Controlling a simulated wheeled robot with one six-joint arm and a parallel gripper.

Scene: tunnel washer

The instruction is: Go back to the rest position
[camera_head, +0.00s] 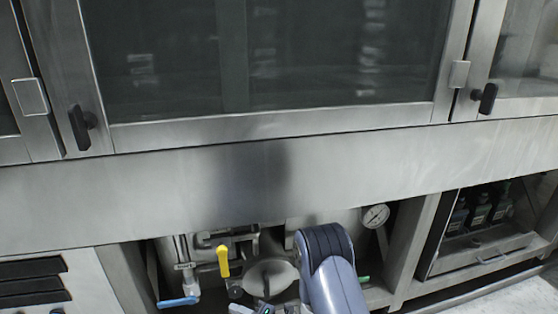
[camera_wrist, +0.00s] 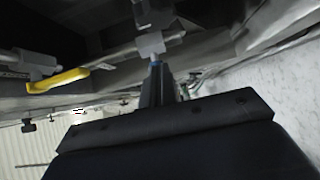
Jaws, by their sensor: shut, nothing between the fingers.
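My arm (camera_head: 330,270) reaches down into the open bay under the washer, and its end is hidden below the picture in the head view. In the wrist view my gripper (camera_wrist: 157,75) shows as dark fingers, shut and empty. Its tips point at a pale pipe fitting (camera_wrist: 150,43) with a bit of blue at its lower end. I cannot tell whether the tips touch it. A yellow valve handle (camera_head: 223,261) hangs left of my arm; it also shows in the wrist view (camera_wrist: 57,80). A blue handle (camera_head: 178,301) lies lower left.
Pipes and a round grey cover (camera_head: 270,277) crowd the bay around my arm. A pressure gauge (camera_head: 376,215) sits right of it. The steel front panel (camera_head: 250,180) overhangs the bay. A cubby with dark bottles (camera_head: 480,209) is at the right. Louvres (camera_head: 32,282) are at lower left.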

